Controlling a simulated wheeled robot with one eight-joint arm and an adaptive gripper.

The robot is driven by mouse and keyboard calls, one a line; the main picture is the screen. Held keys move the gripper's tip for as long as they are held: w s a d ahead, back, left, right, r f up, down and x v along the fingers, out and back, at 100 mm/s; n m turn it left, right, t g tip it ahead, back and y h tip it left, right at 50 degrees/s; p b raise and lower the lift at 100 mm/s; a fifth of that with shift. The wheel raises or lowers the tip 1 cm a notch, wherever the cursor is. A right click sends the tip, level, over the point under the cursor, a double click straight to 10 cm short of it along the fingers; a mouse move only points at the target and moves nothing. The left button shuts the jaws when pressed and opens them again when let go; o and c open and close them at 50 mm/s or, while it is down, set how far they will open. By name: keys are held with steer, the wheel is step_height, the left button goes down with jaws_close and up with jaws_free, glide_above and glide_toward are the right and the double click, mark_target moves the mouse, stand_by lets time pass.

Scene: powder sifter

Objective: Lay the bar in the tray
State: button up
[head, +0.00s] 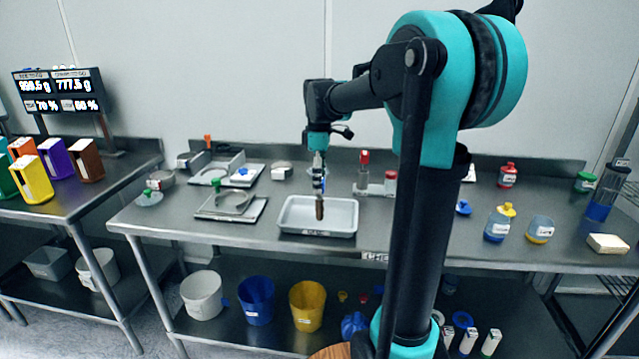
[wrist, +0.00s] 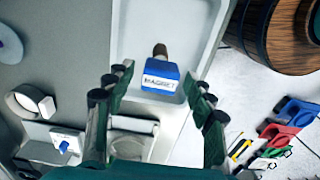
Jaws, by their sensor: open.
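The bar has a blue handle marked "MAGNET" (wrist: 160,78) and a dark brown end (head: 319,209). In the head view it stands roughly upright below my gripper (head: 318,178), over the tray. The pale grey tray (head: 293,214) lies on the steel bench; its floor also shows in the wrist view (wrist: 190,30). My gripper is open, its fingers (wrist: 158,84) spread on both sides of the blue handle with gaps visible. I cannot tell whether the brown end touches the tray floor.
A sieve pan on a plate (head: 233,203) is left of the tray. A red-topped bottle (head: 363,175) and a red-capped jar (head: 390,183) stand behind it to the right. Blue and yellow bottles (head: 498,224) are farther right. Buckets (head: 256,300) sit on the lower shelf.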

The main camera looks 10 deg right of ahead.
step_height(320, 180, up, 11)
stand_by(0.4)
steer(key=shift+r, duration=0.1)
